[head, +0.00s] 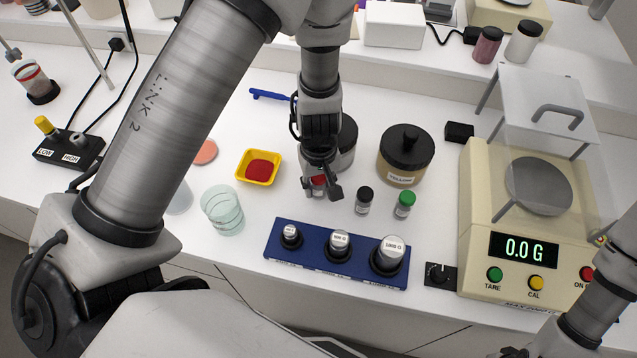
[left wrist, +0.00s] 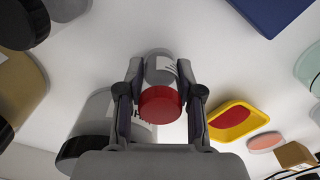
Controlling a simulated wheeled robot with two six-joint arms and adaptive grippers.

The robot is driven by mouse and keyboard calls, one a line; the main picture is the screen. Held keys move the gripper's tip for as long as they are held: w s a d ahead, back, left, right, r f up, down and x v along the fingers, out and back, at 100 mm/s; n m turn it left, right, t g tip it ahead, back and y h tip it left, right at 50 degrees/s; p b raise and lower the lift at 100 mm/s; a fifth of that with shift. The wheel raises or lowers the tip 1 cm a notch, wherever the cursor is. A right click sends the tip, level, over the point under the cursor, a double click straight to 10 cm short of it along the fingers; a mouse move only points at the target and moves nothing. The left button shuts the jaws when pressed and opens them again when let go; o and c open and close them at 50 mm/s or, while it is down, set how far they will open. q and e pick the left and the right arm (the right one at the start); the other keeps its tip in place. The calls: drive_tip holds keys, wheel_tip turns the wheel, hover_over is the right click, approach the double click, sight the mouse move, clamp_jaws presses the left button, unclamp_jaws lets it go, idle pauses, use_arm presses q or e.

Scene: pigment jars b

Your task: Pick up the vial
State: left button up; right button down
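A small glass vial with a red cap (left wrist: 160,104) stands between the two fingers of my left gripper (left wrist: 160,72) in the left wrist view. The fingertips are very close to its sides on both sides; I cannot tell whether they press on it. In the head view the left gripper (head: 322,188) points down and mostly hides the red-capped vial (head: 318,181). A black-capped vial (head: 363,202) and a green-capped vial (head: 404,206) stand to its right. Only a sliver of my right gripper (head: 515,353) seems to show at the bottom edge.
A blue block with weights (head: 275,254) lies in front of the vials. A large yellow jar (head: 404,156) and a grey jar (head: 347,145) stand close behind.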

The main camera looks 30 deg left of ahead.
use_arm(q)
drive_tip(key=shift+r, duration=0.1)
drive_tip(key=shift+r, duration=0.35)
wheel_tip(320, 180, up, 9)
drive_tip(key=shift+s+r+p, duration=0.1)
drive_tip(key=shift+p, duration=0.55)
